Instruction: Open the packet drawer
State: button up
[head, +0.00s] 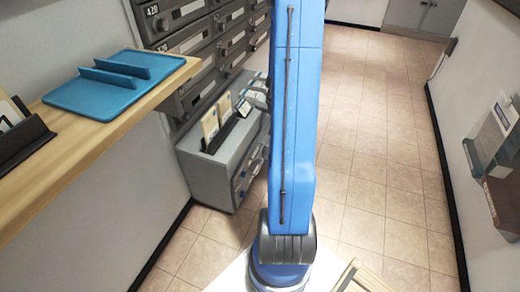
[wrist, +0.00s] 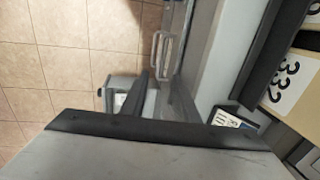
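The grey drawer cabinet (head: 212,165) stands on the floor below the mailbox wall in the head view. Its front has several drawers with bar handles (head: 246,174), and my blue arm stands just right of it. I cannot read which drawer is for packets. In the wrist view a silvery handle (wrist: 160,52) sticks out from a grey front (wrist: 186,45). My gripper (wrist: 160,92) shows there with two dark fingers apart, nothing between them, and the handle a little beyond the tips.
Packets in a black holder (head: 225,133) stand on the cabinet; a box labelled 332 (wrist: 285,85) shows close by in the wrist view. A wooden shelf (head: 75,145) with a blue tray (head: 95,98) juts out at left. Tiled floor (head: 375,130) is clear toward the back.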

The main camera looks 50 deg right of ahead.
aim_at(260, 151)
jog(key=f, duration=0.4)
jog(key=w+f, duration=0.1)
jog(key=f, duration=0.4)
jog(key=w+a+f, duration=0.1)
jog(key=f, duration=0.4)
jog(key=shift+w, duration=0.25)
jog(key=shift+f, duration=0.1)
jog(key=shift+c, duration=0.7)
grip_shut()
